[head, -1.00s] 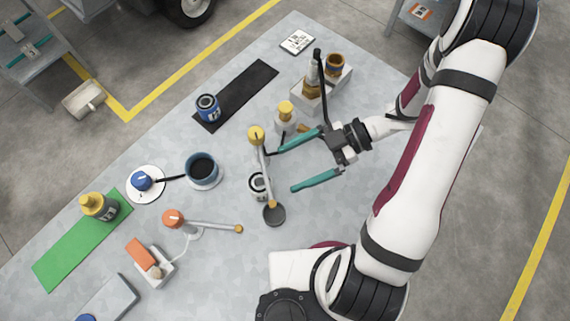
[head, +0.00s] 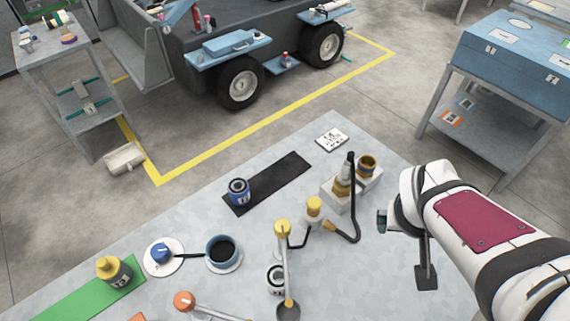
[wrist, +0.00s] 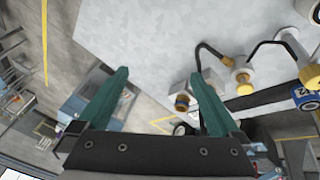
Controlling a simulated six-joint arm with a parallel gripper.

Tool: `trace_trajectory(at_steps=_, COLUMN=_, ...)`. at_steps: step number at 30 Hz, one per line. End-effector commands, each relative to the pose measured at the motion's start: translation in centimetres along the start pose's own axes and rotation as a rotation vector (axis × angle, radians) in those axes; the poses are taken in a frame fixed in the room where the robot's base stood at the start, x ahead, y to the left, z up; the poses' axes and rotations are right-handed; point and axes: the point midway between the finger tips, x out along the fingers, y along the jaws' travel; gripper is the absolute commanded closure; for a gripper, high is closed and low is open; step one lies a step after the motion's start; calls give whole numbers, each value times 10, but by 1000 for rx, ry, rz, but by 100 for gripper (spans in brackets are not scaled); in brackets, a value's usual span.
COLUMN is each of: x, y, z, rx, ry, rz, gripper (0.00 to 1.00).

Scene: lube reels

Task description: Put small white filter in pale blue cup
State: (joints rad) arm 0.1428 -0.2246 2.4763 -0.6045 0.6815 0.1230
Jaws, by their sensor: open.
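A small white canister with a dark top and label, probably the small white filter (head: 276,279), stands on the table in the head view, partly hidden by a yellow-topped jointed arm. The pale blue cup (head: 211,252) stands on a saucer to its upper left, with dark contents. My gripper (head: 382,220) is to the right of both, past the bottles, and mostly hidden by my own wrist. In the wrist view my gripper (wrist: 160,76) has its two teal fingers spread with nothing between them. The cup and the white canister do not show clearly there.
A blue canister (head: 239,192) stands on a black mat (head: 276,178). A yellow-capped bottle (head: 314,210) and a block holding brown jars (head: 340,195) stand near my gripper. A blue-capped item on a white plate (head: 163,254) lies left of the cup.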

Motion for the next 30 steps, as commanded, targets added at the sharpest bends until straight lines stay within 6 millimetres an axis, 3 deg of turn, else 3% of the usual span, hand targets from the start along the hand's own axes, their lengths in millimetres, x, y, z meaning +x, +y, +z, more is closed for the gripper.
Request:
trace_trajectory(at_steps=6, x=-46, y=-46, z=74, rx=246, ry=-231, rz=-151, gripper=0)
trace_trajectory(at_steps=12, x=-91, y=-95, z=130, rx=374, ry=-437, rz=-332, gripper=0)
trace_trajectory(at_steps=23, x=-71, y=-111, z=104, rx=521, ry=-755, rz=-381, gripper=0)
trace_trajectory(at_steps=30, x=-28, y=-124, z=77, rx=702, ry=-1049, rz=-480, gripper=0)
